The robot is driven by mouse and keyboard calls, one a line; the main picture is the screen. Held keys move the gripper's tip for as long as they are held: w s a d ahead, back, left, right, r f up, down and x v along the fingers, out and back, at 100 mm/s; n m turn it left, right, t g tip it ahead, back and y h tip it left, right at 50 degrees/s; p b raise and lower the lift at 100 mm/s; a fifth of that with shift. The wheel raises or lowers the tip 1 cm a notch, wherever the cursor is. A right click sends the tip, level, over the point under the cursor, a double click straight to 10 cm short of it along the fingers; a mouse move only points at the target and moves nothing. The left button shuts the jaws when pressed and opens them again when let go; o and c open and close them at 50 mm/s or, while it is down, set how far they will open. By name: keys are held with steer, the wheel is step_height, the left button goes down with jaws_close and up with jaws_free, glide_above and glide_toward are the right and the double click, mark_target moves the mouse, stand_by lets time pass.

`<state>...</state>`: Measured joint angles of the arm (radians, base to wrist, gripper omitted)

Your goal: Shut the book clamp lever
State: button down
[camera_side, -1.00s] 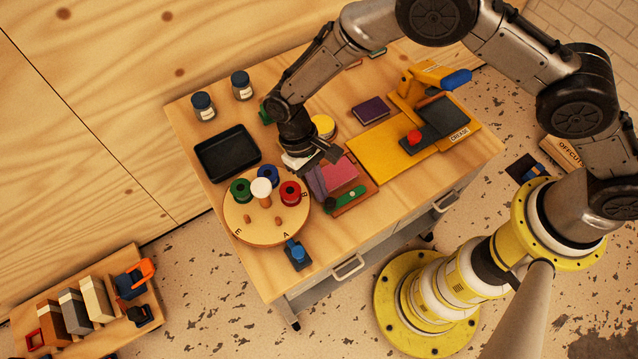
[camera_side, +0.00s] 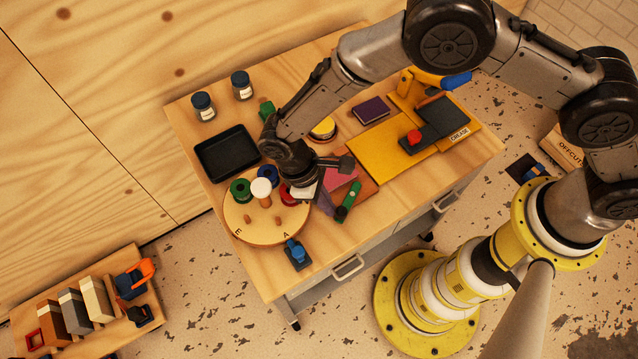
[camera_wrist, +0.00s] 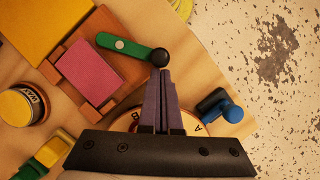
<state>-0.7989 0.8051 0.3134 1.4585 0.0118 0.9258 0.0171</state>
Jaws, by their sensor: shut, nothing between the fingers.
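The book clamp is a reddish-brown wooden base (camera_wrist: 52,72) with a pink book (camera_wrist: 88,72) in it; the book also shows in the side view (camera_side: 340,180). Its green lever (camera_wrist: 128,46) has a white pivot mark and a black knob (camera_wrist: 160,57), which reaches past the base's edge in the wrist view. The lever shows in the side view (camera_side: 348,200). My gripper (camera_wrist: 165,75) is shut and empty, its purple-grey fingertips right at the knob; I cannot tell whether they touch. In the side view my gripper (camera_side: 327,204) is beside the clamp, by the turntable.
A round turntable (camera_side: 245,228) with coloured spools is left of my gripper. A blue clamp-like object (camera_side: 297,254) is near the front edge. A black tray (camera_side: 227,153), yellow board (camera_side: 378,150) and yellow tin (camera_side: 323,129) stand nearby. Bare tabletop lies right of the clamp.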

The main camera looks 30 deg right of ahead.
steer(key=n, duration=0.1)
steer(key=s+n, duration=0.2)
steer(key=shift+d+t+h, duration=0.25)
steer(key=shift+t+h, duration=0.05)
steer(key=shift+t, duration=0.1)
steer(key=s+n, duration=0.1)
steer(key=s+d+n+t, duration=0.1)
steer(key=n, duration=0.1)
steer(key=shift+d+n, duration=0.1)
steer(key=shift+n, duration=0.2)
steer(key=shift+s+d+h, duration=0.1)
steer(key=shift+d+h, duration=0.1)
steer(key=shift+h, duration=0.1)
steer(key=shift+s+d, duration=0.75)
steer(key=shift+d, duration=0.25)
steer(key=a, duration=0.4)
steer(key=shift+s+a+r, duration=0.1)
steer(key=shift+s+a, duration=0.05)
steer(key=shift+s, duration=0.2)
steer(key=s+v, duration=0.1)
steer(key=v, duration=0.8)
steer(key=shift+s+r, duration=0.2)
steer(key=shift+r, duration=0.3)
